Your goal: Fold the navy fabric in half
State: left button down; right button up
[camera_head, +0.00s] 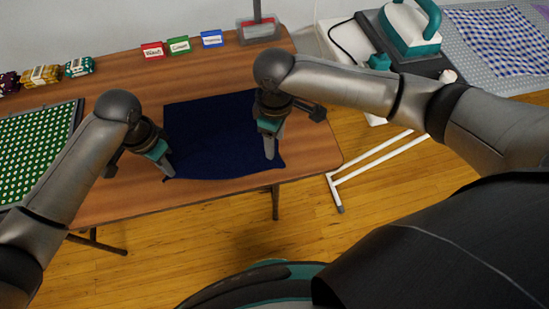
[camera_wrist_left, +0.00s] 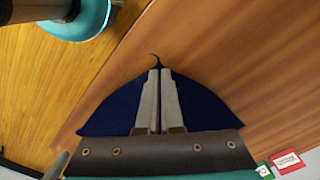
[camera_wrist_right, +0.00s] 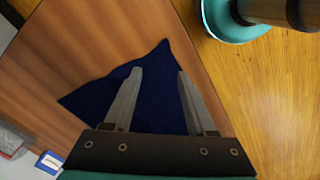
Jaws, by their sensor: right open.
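The navy fabric (camera_head: 215,130) lies spread out on the wooden table, its near edge at the table's front edge. My left gripper (camera_head: 171,175) is at its near left corner. In the left wrist view the two fingers (camera_wrist_left: 158,75) are close together on the fabric (camera_wrist_left: 200,105), with a small dark tip of it showing past them. My right gripper (camera_head: 270,157) is over the near right corner. In the right wrist view its fingers (camera_wrist_right: 160,70) are wide apart, with the fabric corner (camera_wrist_right: 155,95) showing between and past them.
A green dotted mat (camera_head: 40,140) lies at the left, with fabric bundles (camera_head: 40,75) behind it. Red, green and blue label cards (camera_head: 180,45) and a grey-red container (camera_head: 259,32) stand at the back. An iron (camera_head: 410,28) and checked cloth (camera_head: 500,40) are at the right.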

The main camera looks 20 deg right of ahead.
aim_at(276, 161)
jog(key=shift+f, duration=3.4)
jog(key=shift+c, duration=0.7)
grip_shut()
jog(key=shift+d+f, duration=0.1)
jog(key=shift+r, duration=2.6)
